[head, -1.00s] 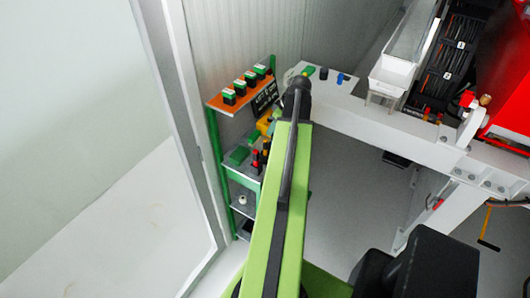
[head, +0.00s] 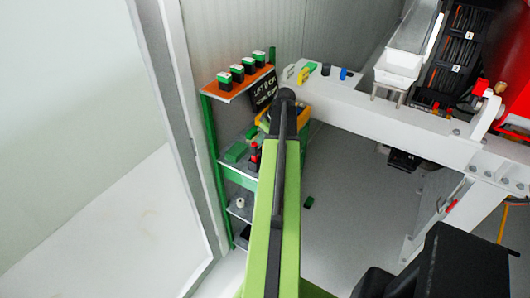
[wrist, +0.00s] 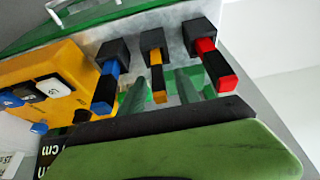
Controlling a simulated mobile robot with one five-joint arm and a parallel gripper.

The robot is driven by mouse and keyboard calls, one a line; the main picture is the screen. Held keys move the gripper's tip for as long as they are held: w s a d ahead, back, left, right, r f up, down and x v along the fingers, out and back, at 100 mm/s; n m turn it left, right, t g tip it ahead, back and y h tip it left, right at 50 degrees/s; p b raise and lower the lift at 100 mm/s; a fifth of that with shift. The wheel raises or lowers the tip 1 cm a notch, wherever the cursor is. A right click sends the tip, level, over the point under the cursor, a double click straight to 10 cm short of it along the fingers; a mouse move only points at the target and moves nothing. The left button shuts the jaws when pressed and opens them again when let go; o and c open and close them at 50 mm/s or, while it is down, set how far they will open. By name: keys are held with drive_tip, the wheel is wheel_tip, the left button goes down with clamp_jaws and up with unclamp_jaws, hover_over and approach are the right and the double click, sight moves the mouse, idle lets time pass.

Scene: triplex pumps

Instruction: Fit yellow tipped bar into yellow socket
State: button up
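In the wrist view, a yellow bar (wrist: 156,72) stands out from a black block between a blue bar (wrist: 108,82) and a red bar (wrist: 213,65), each with a black block at its top end.
A green-framed rack (head: 212,150) has an orange shelf (head: 236,86) with several black blocks. A yellow box with buttons (wrist: 45,85) is beside the bars. A black and a blue piece (head: 343,74) stand on the white beam (head: 380,115).

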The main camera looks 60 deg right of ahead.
drive_tip(key=shift+w+f, duration=0.1)
drive_tip(key=shift+f, duration=0.2)
clamp_jaws()
idle(1.2)
